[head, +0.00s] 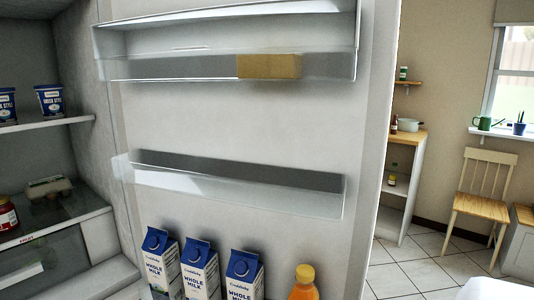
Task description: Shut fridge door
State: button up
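The fridge door (230,120) stands open and fills the middle of the head view, its inner side facing me. Its clear upper shelf holds a yellow block (269,66), and its middle shelf (240,185) is empty. Several milk cartons (200,268) and an orange bottle with a yellow cap (304,284) stand at the bottom of the door. The open fridge interior (35,155) is on the left. My gripper is not in view.
Inside the fridge are yogurt cups (50,101), a red jar (7,213) and an egg carton (48,188). Right of the door are a wooden shelf unit (400,180), a chair (485,198) and a window. Tiled floor (400,272) shows between them.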

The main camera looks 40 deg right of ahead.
aim_at(288, 172)
jog(key=k+l+u, duration=0.1)
jog(key=l, duration=0.2)
jog(key=k+l+u, duration=0.1)
jog(key=l, duration=0.2)
jog(key=k+l+u, duration=0.15)
jog(key=l, duration=0.15)
jog(key=k+l+u, duration=0.1)
jog(key=l, duration=0.25)
jog(key=l+u, duration=0.1)
jog(key=l, duration=0.2)
jog(key=k+l+u, duration=0.1)
jog(key=l, duration=0.2)
jog(key=k+l+u, duration=0.1)
jog(key=l, duration=0.25)
jog(key=k+l+u, duration=0.1)
jog(key=l, duration=0.2)
jog(key=k+l+u, duration=0.1)
jog(key=l, duration=0.7)
jog(key=k+l+u, duration=0.15)
jog(key=l, duration=0.75)
jog(key=k+l+u, duration=0.15)
jog(key=l, duration=0.3)
jog(key=k+l+z, duration=0.35)
